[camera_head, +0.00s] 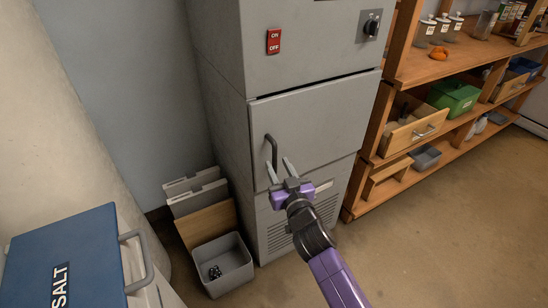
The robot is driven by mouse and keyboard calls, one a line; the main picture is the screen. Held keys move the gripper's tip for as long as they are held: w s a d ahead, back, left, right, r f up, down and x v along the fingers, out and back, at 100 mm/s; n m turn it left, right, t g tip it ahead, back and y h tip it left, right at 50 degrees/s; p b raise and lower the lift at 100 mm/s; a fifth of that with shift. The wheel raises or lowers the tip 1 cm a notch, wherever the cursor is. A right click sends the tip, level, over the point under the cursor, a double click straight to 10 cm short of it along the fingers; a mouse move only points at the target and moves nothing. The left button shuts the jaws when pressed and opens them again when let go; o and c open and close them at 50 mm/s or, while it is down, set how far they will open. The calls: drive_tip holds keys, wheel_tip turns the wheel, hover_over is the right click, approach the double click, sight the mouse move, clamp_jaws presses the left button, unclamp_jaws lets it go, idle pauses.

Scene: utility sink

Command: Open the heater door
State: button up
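The heater is a tall grey cabinet with a flat grey door (318,122), which looks closed. A dark vertical bar handle (273,152) sits near the door's left edge. My gripper (279,169) is in front of the door's lower left part, its two light fingers apart and pointing up toward the handle's lower end. The gripper looks open and holds nothing visible. Whether a fingertip touches the handle or the door cannot be told from this view.
A grey bin (222,264) and leaning boards (205,216) stand left of the heater. A blue-lidded SALT box (65,262) is at the lower left. A wooden shelf (440,62) stands close on the right, with an open drawer (412,131). Floor at the right front is clear.

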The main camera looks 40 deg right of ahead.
sight(275, 161)
drive_tip(key=shift+x, duration=1.9)
clamp_jaws()
